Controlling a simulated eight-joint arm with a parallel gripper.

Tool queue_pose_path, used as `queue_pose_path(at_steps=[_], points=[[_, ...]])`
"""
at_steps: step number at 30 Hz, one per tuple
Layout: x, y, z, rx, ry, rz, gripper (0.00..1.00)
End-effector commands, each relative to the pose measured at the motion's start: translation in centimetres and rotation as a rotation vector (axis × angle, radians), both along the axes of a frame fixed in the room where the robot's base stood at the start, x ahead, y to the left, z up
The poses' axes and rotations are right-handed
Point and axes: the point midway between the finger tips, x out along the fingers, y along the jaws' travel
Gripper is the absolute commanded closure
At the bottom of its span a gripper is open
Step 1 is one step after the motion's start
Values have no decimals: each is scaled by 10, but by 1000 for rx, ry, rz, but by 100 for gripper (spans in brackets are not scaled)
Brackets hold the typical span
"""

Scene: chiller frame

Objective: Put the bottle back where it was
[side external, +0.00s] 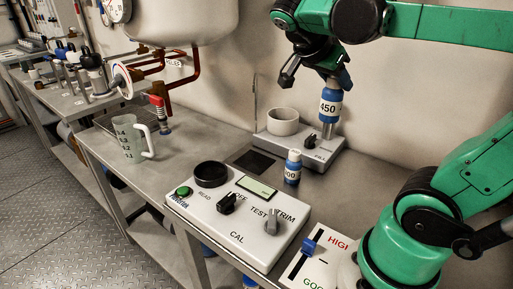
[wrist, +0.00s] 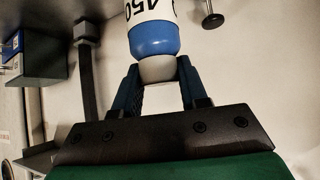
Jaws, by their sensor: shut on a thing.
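The bottle (side external: 330,106), blue and white with a label reading 450, hangs below my gripper (side external: 328,70). In the wrist view the bottle (wrist: 152,38) shows its blue shoulder and pale cap, with the dark fingers of my gripper (wrist: 158,70) shut on the cap. The bottle looks roughly upright, above or in front of a short metal post (side external: 327,131) on a grey-white device. Whether its bottom touches the post cannot be told. A second, smaller blue-and-white bottle (side external: 292,168) stands on the bench, its label partly readable.
The grey-white device (side external: 329,158) carries a white pot (side external: 283,122) and a black knob. A dark square pad (side external: 254,161) lies on the bench. In front is a control panel (side external: 237,226) with knobs and a black ring. A measuring jug (side external: 130,140) stands left, below a tank (side external: 175,22).

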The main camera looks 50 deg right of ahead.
Motion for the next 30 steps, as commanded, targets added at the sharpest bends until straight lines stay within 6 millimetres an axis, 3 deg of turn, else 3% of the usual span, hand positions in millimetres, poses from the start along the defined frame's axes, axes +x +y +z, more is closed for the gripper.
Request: queue_pose_path(at_steps=[3,8,18,30], points=[[-21,-8,9,1,0,-206,100],[-29,-10,1,2,-1,-292,100],[-28,-10,-68,3,-2,-289,100],[-28,-10,-134,3,-2,-287,100]])
